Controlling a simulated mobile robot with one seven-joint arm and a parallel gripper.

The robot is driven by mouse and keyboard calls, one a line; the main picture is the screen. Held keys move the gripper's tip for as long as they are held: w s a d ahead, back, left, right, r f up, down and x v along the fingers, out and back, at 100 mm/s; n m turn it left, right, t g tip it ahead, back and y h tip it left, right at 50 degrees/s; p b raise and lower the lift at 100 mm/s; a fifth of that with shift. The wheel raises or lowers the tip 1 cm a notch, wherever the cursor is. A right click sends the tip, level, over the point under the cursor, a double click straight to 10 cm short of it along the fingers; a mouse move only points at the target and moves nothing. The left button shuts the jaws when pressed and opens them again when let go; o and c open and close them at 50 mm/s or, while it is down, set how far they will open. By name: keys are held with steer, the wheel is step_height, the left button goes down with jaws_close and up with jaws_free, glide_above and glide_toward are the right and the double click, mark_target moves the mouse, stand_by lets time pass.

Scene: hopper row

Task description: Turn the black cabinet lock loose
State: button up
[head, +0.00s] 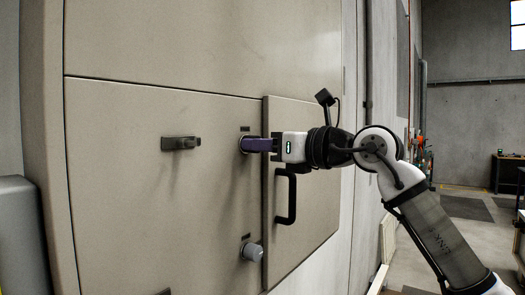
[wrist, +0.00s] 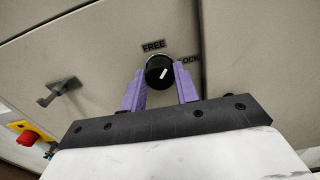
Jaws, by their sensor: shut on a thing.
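The black cabinet lock (wrist: 159,73) is a round knob with a white pointer line, on the beige cabinet front. The word FREE (wrist: 153,46) is printed above it, and the partly covered word LOCK (wrist: 189,60) is to its upper right. The pointer line slants up and right, between the two words. My gripper (wrist: 160,80) has its purple fingers on either side of the knob and is shut on it. In the head view my gripper (head: 246,145) reaches the panel from the right, and its fingers mostly hide the knob.
A grey knob (head: 252,252) sits below on the same panel. A grey latch handle (head: 180,143) sticks out to the left. A door with a black pull handle (head: 287,196) is close below my gripper. A red button on yellow (wrist: 27,138) shows in the wrist view.

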steer(key=shift+f+n+b, duration=0.1)
steer(key=shift+n+b, duration=0.4)
steer(key=shift+n, duration=3.7)
steer(key=o, duration=1)
steer(key=b+v, duration=0.3)
steer(key=v, duration=1.1)
steer(key=shift+a, duration=0.1)
